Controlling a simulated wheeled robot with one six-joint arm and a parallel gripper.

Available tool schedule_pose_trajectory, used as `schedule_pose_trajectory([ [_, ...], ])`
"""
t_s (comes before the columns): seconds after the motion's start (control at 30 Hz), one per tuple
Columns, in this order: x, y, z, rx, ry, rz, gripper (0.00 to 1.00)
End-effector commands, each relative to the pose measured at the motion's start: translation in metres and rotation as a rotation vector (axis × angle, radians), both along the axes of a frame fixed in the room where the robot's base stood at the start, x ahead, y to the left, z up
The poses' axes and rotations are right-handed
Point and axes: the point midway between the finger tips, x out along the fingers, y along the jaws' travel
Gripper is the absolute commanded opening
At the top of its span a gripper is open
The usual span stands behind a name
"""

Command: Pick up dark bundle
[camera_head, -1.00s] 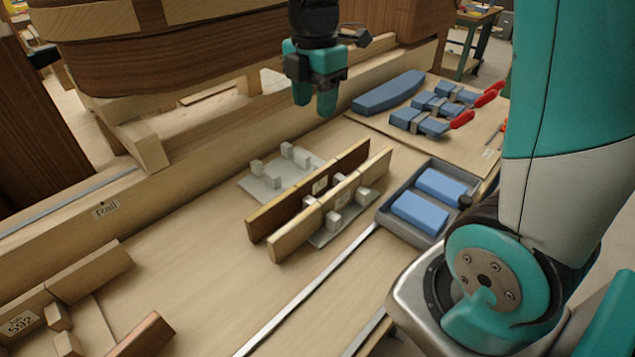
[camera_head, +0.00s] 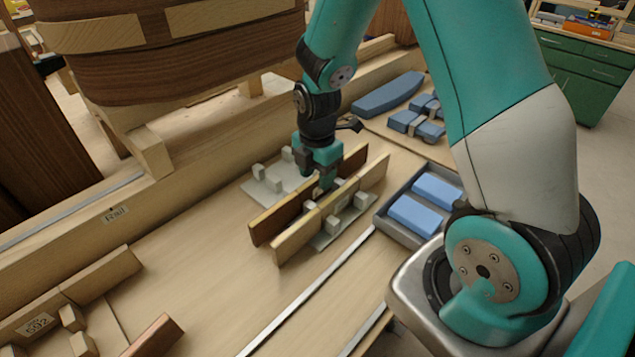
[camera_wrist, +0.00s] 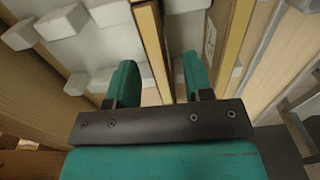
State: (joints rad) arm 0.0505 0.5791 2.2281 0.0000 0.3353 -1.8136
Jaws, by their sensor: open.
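The dark bundle (camera_head: 277,220), dark brown wooden strips with a pale top edge, stands on edge on a pale pegged holder (camera_head: 270,184). Its middle is partly hidden by my gripper (camera_head: 323,180) in the head view. My gripper is open and low over the bundle. In the wrist view the two teal fingers of my gripper (camera_wrist: 160,76) are apart, and the dark bundle (camera_wrist: 149,35) runs between them, nearer the left finger. I cannot tell whether either finger touches it.
A lighter bundle (camera_head: 292,243) stands parallel, close in front of the dark one. A grey tray (camera_head: 387,226) with blue blocks lies to the right. A large curved wooden form (camera_head: 180,60) and a rail (camera_head: 160,195) stand behind.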

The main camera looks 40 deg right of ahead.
Motion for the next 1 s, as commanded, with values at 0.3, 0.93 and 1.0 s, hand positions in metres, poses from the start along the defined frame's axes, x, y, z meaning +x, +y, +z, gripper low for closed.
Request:
schedule_pose_trajectory([
  [0.3, 0.0002, 0.0001, -0.0153, 0.0, -0.001, 0.0, 0.47],
  [0.93, 0.0005, 0.0001, -0.0134, 0.0, -0.002, 0.0, 0.0],
  [1.0, 0.0008, 0.0002, -0.0105, 0.0, -0.003, 0.0, 0.0],
])
